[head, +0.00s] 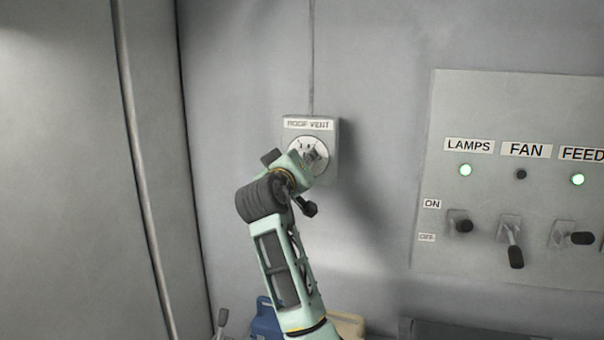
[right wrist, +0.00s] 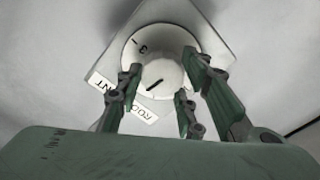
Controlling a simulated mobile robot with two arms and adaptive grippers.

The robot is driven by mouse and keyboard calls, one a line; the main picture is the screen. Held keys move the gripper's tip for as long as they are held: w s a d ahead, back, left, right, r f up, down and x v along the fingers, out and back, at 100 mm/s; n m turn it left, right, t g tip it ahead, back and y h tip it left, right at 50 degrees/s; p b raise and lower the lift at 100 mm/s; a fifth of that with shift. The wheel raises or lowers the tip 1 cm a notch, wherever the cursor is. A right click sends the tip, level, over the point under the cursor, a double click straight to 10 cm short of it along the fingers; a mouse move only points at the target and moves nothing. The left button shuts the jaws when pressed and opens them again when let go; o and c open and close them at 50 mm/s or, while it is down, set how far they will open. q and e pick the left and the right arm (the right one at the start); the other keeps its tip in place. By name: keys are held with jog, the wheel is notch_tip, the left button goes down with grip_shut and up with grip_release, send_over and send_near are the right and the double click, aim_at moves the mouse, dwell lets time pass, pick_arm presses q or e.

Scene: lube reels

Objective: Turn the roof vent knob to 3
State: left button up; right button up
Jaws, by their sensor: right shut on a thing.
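The roof vent box (head: 331,139) is on the back wall, with its label "ROOF VENT" and a round white dial (head: 297,147). My right gripper (head: 316,158) covers much of the dial in the head view. In the right wrist view the dial (right wrist: 157,42) shows upside down, with a dark mark and one digit near its rim, too small to read surely. The fingers of my right gripper (right wrist: 158,92) are around the knob (right wrist: 158,76), shut on it. A short dark line shows on the knob. My left gripper is not in view.
A switch panel (head: 480,110) labelled LAMPS, FAN and FEED, with levers and lights, is on the wall to the right. A blue container (head: 265,318) and a beige one (head: 348,322) stand low behind my arm. A vertical pipe (head: 135,150) runs at the left.

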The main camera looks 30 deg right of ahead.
jog(key=m+b, duration=0.2)
jog(key=m, duration=0.3)
jog(key=m+b, duration=0.3)
jog(key=m, duration=0.2)
jog(key=m+b, duration=0.2)
jog(key=m, duration=0.4)
jog(key=shift+d+f+b, duration=0.1)
jog(key=shift+f+b, duration=0.2)
jog(key=shift+f+m, duration=0.15)
jog(key=shift+m, duration=0.15)
jog(key=o, duration=1.1)
jog(key=shift+s, duration=0.15)
